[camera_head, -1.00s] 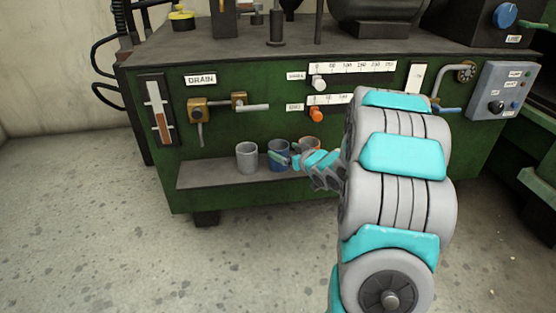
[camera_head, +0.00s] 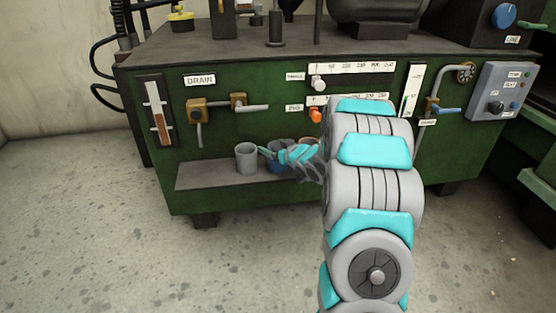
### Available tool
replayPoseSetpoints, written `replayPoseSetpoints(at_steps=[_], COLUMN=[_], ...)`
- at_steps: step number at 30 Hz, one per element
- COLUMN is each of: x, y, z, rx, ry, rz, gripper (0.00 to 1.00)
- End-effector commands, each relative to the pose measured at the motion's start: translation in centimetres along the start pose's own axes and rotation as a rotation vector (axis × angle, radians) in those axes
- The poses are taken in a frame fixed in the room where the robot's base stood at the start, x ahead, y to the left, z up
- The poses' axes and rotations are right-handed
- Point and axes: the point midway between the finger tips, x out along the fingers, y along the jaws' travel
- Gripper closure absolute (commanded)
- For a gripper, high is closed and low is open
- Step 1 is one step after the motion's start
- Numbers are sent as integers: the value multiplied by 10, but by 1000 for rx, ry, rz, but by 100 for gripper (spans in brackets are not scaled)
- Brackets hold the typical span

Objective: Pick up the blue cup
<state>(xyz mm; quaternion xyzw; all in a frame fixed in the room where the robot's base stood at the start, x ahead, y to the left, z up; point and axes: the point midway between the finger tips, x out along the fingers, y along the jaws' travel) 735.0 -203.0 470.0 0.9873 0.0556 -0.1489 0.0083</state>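The blue cup (camera_head: 274,167) stands upright on the low shelf of the green machine, between a grey cup (camera_head: 246,158) and an orange cup (camera_head: 307,141). My gripper (camera_head: 271,154) is at the blue cup's rim, reaching in from the right, and covers much of its upper part. The teal fingertips reach towards the grey cup's right side. The fingers are small here, so I cannot tell whether they are open or shut, or whether they touch the blue cup. The orange cup is mostly hidden behind my wrist.
The grey shelf (camera_head: 205,176) is bare at its left end. Above it, a brass valve with a pipe (camera_head: 199,110) and a lever sticks out of the machine's front (camera_head: 220,140). An orange knob (camera_head: 315,115) is above the cups. The floor in front is clear.

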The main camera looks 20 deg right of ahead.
Motion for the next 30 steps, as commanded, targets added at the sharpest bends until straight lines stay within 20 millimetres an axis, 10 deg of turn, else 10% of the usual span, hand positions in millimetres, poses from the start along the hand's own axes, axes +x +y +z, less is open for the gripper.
replayPoseSetpoints(at_steps=[18, 30], x=[0, -2], y=[0, 0], z=[1, -6], rx=[0, -1], ry=[-1, 1], rz=[0, 0], gripper=[80, 80])
